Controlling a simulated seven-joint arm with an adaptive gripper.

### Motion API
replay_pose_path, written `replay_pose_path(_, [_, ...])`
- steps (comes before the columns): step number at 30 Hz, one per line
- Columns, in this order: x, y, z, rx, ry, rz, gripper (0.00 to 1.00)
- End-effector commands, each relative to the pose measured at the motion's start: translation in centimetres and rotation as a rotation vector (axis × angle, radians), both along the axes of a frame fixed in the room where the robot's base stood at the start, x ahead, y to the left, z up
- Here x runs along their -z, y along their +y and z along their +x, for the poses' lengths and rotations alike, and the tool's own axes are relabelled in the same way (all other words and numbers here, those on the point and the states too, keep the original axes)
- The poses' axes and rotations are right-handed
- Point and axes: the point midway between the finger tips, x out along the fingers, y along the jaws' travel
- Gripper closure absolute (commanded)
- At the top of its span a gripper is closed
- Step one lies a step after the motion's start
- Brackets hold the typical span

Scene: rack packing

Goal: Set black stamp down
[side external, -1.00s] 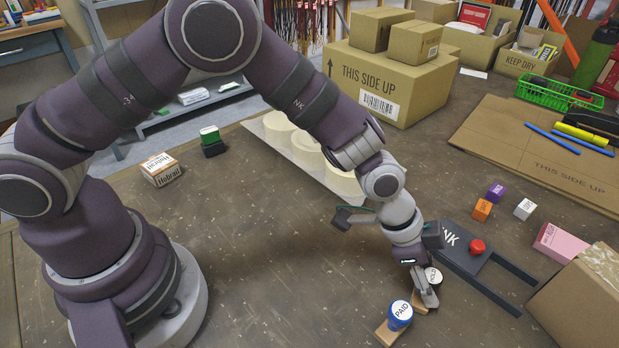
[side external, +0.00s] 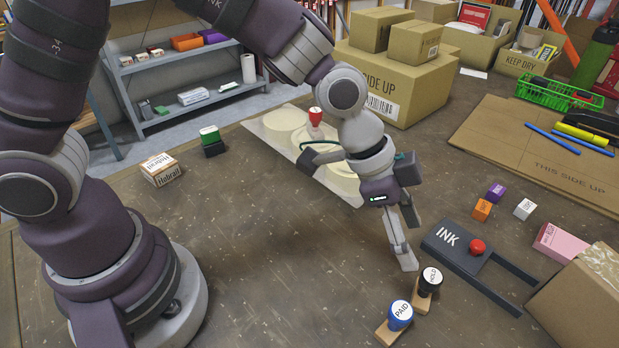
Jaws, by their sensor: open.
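The black stamp (side external: 430,279), with a round black top marked HOLD and a wooden base, stands upright on the brown table. It is beside the blue PAID stamp (side external: 400,315), which stands just to its left and nearer the camera. My gripper (side external: 408,262) is above and to the left of the black stamp, apart from it. It is open and holds nothing that I can see. A red-topped stamp (side external: 316,117) shows behind my wrist, over the pale rack with round recesses (side external: 283,123); its lower part is hidden.
A dark INK pad (side external: 455,242) with a red knob lies right of the black stamp. Small orange, purple and white blocks and a pink box (side external: 560,243) are beyond it. A cardboard box (side external: 585,295) stands at right. The table's middle left is clear.

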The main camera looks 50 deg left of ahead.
Motion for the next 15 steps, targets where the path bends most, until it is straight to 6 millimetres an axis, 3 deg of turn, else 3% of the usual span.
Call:
replay_pose_path(8, [-3.0, 2.0, -0.6, -0.029, -0.005, 0.007, 0.45])
replay_pose_path(11, [-5.2, 5.2, -0.9, -0.158, -0.015, 0.039, 0.45])
replay_pose_path(15, [-8.8, 12.1, -3.4, -0.483, -0.014, 0.077, 0.45])
